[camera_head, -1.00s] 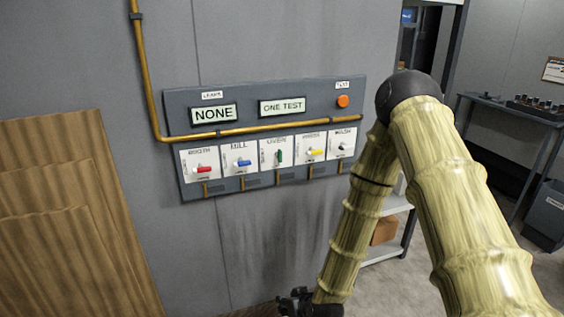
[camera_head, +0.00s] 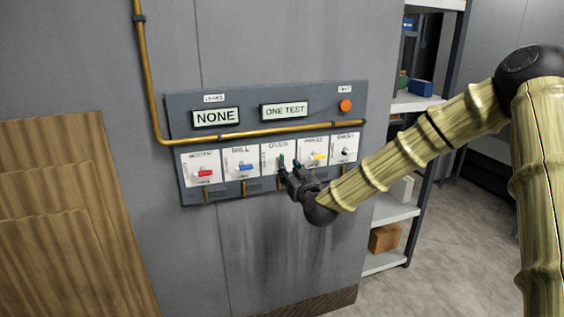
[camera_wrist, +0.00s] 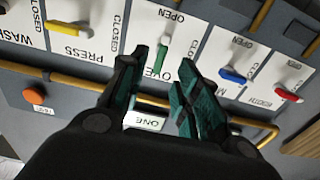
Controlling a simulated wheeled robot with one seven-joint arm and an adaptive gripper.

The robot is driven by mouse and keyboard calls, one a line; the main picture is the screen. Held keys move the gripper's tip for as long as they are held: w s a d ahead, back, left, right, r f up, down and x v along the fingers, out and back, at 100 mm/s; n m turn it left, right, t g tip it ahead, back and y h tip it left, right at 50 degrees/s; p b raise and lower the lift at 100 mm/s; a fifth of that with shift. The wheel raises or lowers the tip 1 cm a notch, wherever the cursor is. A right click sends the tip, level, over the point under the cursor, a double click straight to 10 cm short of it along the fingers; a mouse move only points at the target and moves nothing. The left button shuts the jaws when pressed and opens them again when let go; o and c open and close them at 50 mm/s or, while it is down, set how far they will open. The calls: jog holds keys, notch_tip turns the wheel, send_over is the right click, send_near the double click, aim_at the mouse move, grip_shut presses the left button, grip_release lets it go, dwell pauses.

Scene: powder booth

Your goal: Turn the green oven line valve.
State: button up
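The green oven valve handle (camera_head: 281,160) is on the middle white plate of the wall panel, under the OVEN label. It stands roughly upright in the head view. In the wrist view, the green handle (camera_wrist: 161,58) lies between the tips of my gripper's fingers, with a gap on each side. My gripper (camera_head: 288,169) is at the panel, just in front of the oven plate, and covers its lower right part. In the wrist view my gripper (camera_wrist: 162,68) is open with nothing clamped. The wrist view does not clearly show how deep the fingertips reach around the handle.
The red (camera_head: 204,173), blue (camera_head: 244,167) and yellow (camera_head: 318,157) valve handles flank the oven plate. A brass pipe (camera_head: 240,135) crosses the panel above them. An orange button (camera_head: 345,105) is at upper right. A shelf rack (camera_head: 392,210) stands right of the wall.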

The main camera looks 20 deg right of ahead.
jog(key=w, duration=0.7)
jog(key=shift+w+a+p, duration=0.1)
jog(key=shift+w+p, duration=0.25)
jog(key=shift+p, duration=0.05)
grip_shut()
